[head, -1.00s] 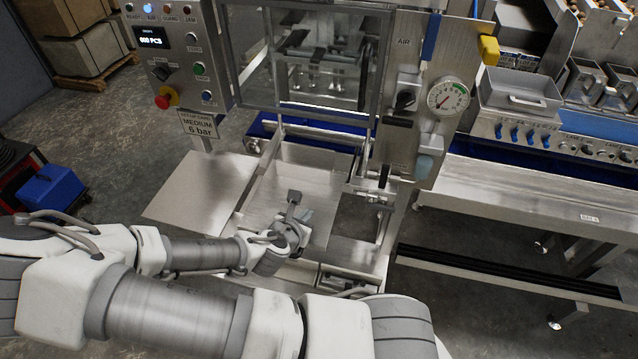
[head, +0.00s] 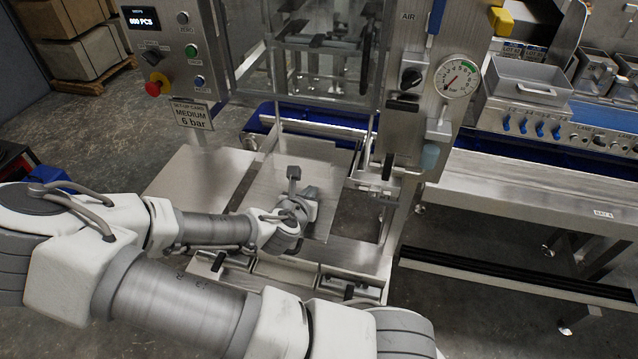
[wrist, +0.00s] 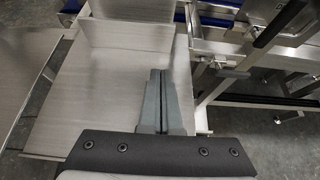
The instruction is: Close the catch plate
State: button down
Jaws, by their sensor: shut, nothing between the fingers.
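A flat, bare metal plate (head: 262,198), which I take to be the catch plate, lies in the machine's lower middle, below the guarded window. It also shows as a broad brushed sheet in the wrist view (wrist: 110,95). My gripper (head: 311,193) is over this plate, towards its right side. In the wrist view my gripper (wrist: 160,74) has its two grey fingers together with nothing between them. The fingertips point at an upright metal face (wrist: 130,38) at the plate's far end. I cannot tell whether they touch it. My wrist hides part of the plate.
Open compartments (head: 288,272) lie in front of the plate. A side sheet (head: 196,172) slopes at the left. The gauge panel (head: 425,100) stands at the right, and a metal bench (head: 535,180) lies beyond it. The control box (head: 165,55) is at the upper left.

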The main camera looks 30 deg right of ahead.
aim_at(322, 172)
jog(key=x, duration=0.3)
jog(key=r+x, duration=0.1)
jog(key=x, duration=0.3)
jog(key=shift+w+d+r, duration=0.1)
jog(key=shift+w+d, duration=0.6)
jog(key=w+d+b, duration=0.3)
jog(key=w+d, duration=1.3)
